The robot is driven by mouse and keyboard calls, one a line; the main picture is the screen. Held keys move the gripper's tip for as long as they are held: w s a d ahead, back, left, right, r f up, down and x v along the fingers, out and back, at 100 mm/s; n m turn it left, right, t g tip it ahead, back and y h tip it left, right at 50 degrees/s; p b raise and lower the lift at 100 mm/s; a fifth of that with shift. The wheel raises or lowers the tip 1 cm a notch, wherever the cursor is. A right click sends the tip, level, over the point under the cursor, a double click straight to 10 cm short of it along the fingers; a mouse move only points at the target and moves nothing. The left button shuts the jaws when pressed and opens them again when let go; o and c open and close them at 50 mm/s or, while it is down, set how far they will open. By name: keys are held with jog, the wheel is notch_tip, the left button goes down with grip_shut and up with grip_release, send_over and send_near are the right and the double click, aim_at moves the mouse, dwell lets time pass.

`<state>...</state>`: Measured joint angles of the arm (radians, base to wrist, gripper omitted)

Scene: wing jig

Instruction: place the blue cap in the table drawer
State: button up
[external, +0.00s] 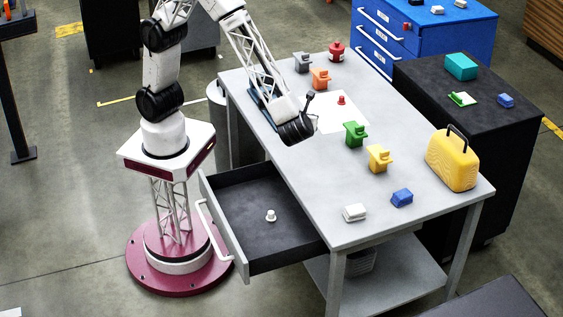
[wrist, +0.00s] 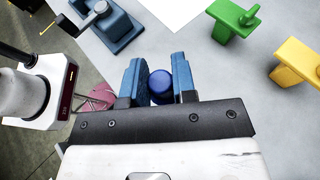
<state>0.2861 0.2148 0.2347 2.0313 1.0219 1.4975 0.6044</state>
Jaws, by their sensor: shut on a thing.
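The blue cap (wrist: 161,84) is a small round dark-blue piece between the two blue fingers of my gripper (wrist: 160,82) in the wrist view. My gripper is shut on it. In the external view, my wrist hangs over the table near its left long edge and hides the fingers and cap. The table drawer (external: 236,210) is pulled open toward my base, with a dark inside, grey front and white handle. It lies below and left of my wrist. A small white knob-like piece (external: 270,216) stands on its floor.
On the grey table (external: 300,185) stand a green fixture (external: 355,134), a yellow one (external: 379,158), an orange one (external: 320,79) and a blue one (wrist: 108,28). A yellow case (external: 452,160), white block (external: 354,212) and blue block (external: 402,198) are at the right. Most of the drawer floor is clear.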

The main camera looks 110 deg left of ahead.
jog(key=shift+s+d+r+m+t, duration=0.25)
jog(key=shift+d+m+t, duration=0.2)
jog(key=shift+m+t, duration=0.3)
jog(key=s+d+r+m+t+h, duration=0.1)
jog(key=s+d+m+t+h, duration=0.55)
jog(key=d+m, duration=0.2)
jog(key=s+d+r+m+t+h, duration=0.1)
jog(key=s+d+m+t+h, duration=0.4)
jog(key=d+m+t+h, duration=0.4)
jog(key=f, duration=0.9)
jog(key=f+g+y, duration=0.1)
jog(key=f, duration=0.8)
jog(key=a+f+y, duration=0.1)
jog(key=f, duration=0.9)
jog(key=shift+w+f+g, duration=0.1)
jog(key=shift+g, duration=0.3)
send_over(290, 234)
jog(key=shift+f, duration=0.75)
jog(key=shift+f, duration=1.7)
